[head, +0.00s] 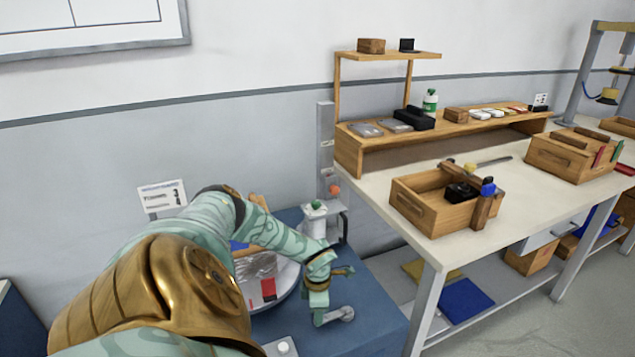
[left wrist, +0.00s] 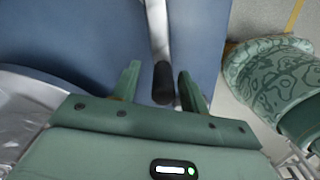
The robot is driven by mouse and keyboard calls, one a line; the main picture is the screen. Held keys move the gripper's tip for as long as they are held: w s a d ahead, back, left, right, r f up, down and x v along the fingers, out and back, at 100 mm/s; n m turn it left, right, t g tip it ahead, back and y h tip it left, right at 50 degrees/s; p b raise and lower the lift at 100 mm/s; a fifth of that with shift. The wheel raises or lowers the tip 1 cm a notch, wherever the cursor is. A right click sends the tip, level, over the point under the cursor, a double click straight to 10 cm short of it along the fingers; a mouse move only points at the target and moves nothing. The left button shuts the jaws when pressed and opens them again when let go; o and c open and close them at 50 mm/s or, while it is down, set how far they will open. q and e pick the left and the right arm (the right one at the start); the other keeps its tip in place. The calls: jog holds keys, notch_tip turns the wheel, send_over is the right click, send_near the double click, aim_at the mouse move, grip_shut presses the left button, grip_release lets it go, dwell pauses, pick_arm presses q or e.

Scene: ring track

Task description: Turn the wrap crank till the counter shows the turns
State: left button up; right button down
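The wrap crank is a grey arm (head: 343,314) on the blue bench top, beside the turntable. In the left wrist view the crank arm (left wrist: 158,25) ends in a black handle (left wrist: 162,85). My left gripper (head: 319,310) reaches down over the crank. In the left wrist view the left gripper (left wrist: 160,73) is open, with its fingers either side of the handle; the handle is closer to the right finger. A wrapped load (head: 257,267) with a red label stands on the turntable (head: 287,290), partly hidden by my arm. No counter reading is legible. My right gripper is not in view.
A small card (head: 163,196) with print and a number stands by the wall. To the right is a workbench (head: 360,185) with wooden boxes (head: 437,208) and a shelf.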

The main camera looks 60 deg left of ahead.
pick_arm(q)
notch_tip(320, 180, up, 16)
jog(key=p, duration=0.5)
jog(key=shift+p, duration=0.3)
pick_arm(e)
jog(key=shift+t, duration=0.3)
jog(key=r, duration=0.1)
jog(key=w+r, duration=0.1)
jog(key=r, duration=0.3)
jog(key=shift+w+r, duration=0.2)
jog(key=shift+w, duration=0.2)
pick_arm(q)
jog(key=shift+d, duration=0.15)
